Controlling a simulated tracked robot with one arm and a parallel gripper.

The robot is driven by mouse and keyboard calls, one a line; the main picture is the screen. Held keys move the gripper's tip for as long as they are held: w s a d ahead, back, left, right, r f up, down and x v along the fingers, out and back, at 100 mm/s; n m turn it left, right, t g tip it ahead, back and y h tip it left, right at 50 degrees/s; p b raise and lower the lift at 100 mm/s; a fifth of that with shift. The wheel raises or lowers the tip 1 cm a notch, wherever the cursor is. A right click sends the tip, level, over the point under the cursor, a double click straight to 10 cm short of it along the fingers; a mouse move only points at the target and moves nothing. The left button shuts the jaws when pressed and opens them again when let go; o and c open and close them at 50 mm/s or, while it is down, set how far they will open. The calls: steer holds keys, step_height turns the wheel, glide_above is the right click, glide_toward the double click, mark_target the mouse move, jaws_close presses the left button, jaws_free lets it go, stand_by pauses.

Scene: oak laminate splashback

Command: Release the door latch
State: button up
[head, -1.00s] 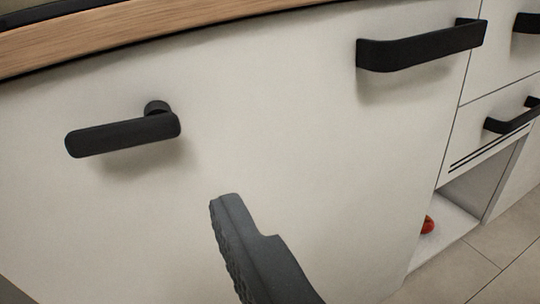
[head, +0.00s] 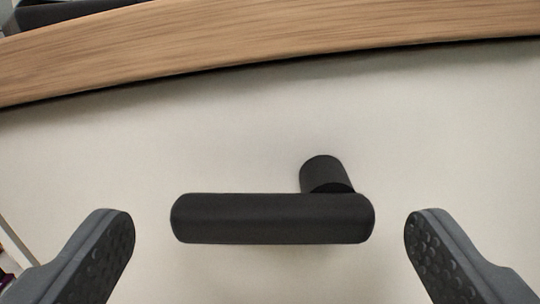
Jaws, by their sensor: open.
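A black lever latch (head: 270,219) sits on a white cabinet door (head: 150,150) in the head view. Its bar lies level and its round pivot (head: 324,174) is at the right end, set slightly behind and above the bar. My gripper (head: 270,236) is open, with one dark grey finger on each side of the lever. The left finger stands apart from the bar's free end, and the right finger stands apart from its pivot end. I cannot tell how far the fingertips are from the door.
A wooden worktop edge (head: 270,55) runs across the top, above the door. A dark object (head: 70,12) shows on the worktop at the top left. The door face around the lever is clear.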

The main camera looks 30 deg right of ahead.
mark_target(266, 238)
steer(key=shift+x, duration=1.55)
steer(key=shift+c, duration=0.3)
steer(key=c, duration=0.9)
steer(key=shift+r+n+p, duration=0.2)
steer(key=shift+n+p, duration=0.1)
steer(key=shift+p, duration=0.95)
steer(key=shift+f+n+p, duration=0.2)
steer(key=shift+n+p, duration=0.3)
steer(key=shift+p, duration=0.6)
steer(key=shift+a, duration=0.1)
steer(key=o, duration=1)
steer(key=shift+c, duration=0.2)
steer(key=shift+f, duration=0.1)
